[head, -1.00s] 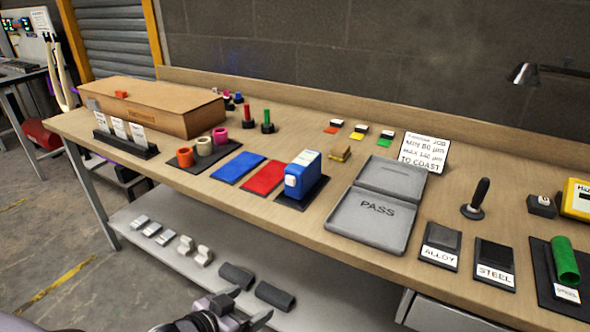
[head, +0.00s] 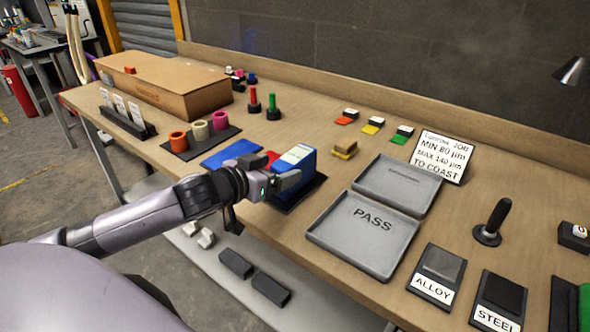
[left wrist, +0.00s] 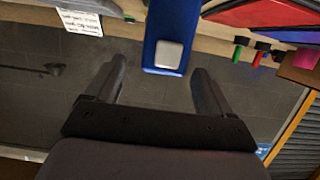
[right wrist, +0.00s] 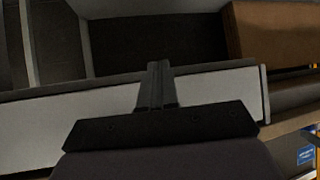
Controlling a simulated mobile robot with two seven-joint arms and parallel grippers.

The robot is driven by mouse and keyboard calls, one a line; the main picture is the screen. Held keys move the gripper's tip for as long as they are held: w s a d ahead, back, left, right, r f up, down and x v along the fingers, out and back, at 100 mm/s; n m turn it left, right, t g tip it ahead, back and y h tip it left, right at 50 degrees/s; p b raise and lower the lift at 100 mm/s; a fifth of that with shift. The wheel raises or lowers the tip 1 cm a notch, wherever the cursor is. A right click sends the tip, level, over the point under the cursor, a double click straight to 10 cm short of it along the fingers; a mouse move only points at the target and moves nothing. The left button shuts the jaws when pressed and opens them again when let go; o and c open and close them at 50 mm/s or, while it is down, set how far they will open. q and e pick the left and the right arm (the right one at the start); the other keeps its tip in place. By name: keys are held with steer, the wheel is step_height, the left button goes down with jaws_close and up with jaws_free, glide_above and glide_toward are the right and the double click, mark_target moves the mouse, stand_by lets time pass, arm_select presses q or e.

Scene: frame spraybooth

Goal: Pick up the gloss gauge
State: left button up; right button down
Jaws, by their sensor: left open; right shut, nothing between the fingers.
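The gloss gauge appears to be the blue box-shaped device (head: 308,162) with a pale top label, standing on a black mat (head: 312,192) on the bench. My left gripper (head: 288,182) is open at the device's near left side and partly covers it. In the left wrist view the blue device (left wrist: 172,22), with a pale square on its end, lies ahead between my open left fingers (left wrist: 159,78); the gap between them is empty. My right gripper (right wrist: 157,82) is shut and empty in the right wrist view, and out of the head view.
Blue and red panels (head: 232,153) lie left of the device, partly behind my arm. The grey PASS tray (head: 322,238) is to the right. Colored rolls (head: 199,131) and a cardboard box (head: 190,92) stand further left. A lower shelf (head: 212,272) runs beneath the bench.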

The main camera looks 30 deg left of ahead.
mark_target(288, 165)
arm_select(q)
steer(key=shift+f+x, duration=0.15)
steer(key=shift+x, duration=1.2)
steer(key=shift+f+x, duration=0.2)
steer(key=shift+x, duration=1.1)
steer(key=shift+s+a, duration=0.1)
steer(key=shift+c, duration=0.3)
steer(key=c, duration=1)
steer(key=shift+r, duration=0.2)
steer(key=c, duration=0.3)
